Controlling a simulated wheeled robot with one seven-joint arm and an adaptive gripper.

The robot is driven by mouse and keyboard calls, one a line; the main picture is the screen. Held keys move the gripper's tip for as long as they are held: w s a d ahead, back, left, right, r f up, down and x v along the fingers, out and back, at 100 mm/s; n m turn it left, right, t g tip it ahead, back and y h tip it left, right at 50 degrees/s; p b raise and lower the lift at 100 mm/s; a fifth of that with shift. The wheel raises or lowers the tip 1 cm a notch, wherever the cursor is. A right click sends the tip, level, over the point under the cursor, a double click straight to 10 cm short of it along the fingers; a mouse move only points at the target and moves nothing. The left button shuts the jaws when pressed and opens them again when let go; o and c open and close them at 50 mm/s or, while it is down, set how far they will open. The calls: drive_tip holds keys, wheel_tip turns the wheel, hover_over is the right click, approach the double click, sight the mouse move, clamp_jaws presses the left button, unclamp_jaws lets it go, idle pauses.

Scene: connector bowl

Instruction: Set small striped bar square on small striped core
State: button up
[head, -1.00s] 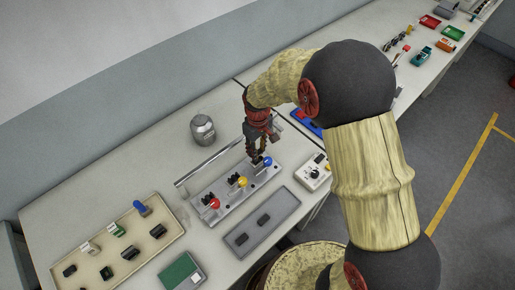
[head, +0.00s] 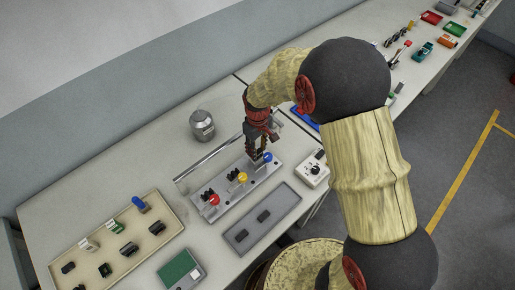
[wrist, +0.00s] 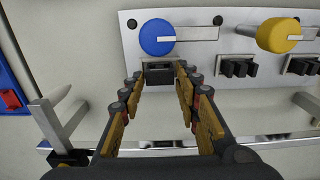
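My gripper (wrist: 160,72) points down at the blue-knob end of a light metal fixture plate (head: 222,208). Its fingers stand on either side of a dark block (wrist: 158,75) seated beside the blue knob (wrist: 157,37), with what looks like a thin gap at each tip. The block's top looks flat and closed, unlike the pronged dark piece (wrist: 238,68) by the yellow knob. I cannot make out stripes, so I cannot tell core from bar there. In the head view the gripper (head: 255,158) hides most of this block.
A grey tray (head: 235,249) with two dark bars lies in front of the plate. A beige tray (head: 85,281) with several small parts is at left. A metal canister (head: 203,125) stands behind; a white box with a dial (head: 313,170) is at right.

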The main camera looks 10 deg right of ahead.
drive_tip(key=o, duration=0.4)
drive_tip(key=shift+r, duration=0.1)
wheel_tip(320, 180, up, 12)
drive_tip(key=shift+f, duration=0.1)
idle(0.5)
drive_tip(key=shift+s+d+r+m+t+b, duration=0.4)
drive_tip(key=shift+s+d+r+m+t, duration=1.05)
drive_tip(key=shift+s+r, duration=1.85)
drive_tip(key=shift+s+d+r+m+t+b, duration=0.6)
drive_tip(key=shift+s+d+r, duration=1.5)
drive_tip(key=shift+s, duration=2.45)
drive_tip(key=shift+s+d+r+m+t+b, duration=0.15)
drive_tip(key=shift+s+d+r+m+t, duration=0.6)
drive_tip(key=shift+s+d+r+m, duration=1.7)
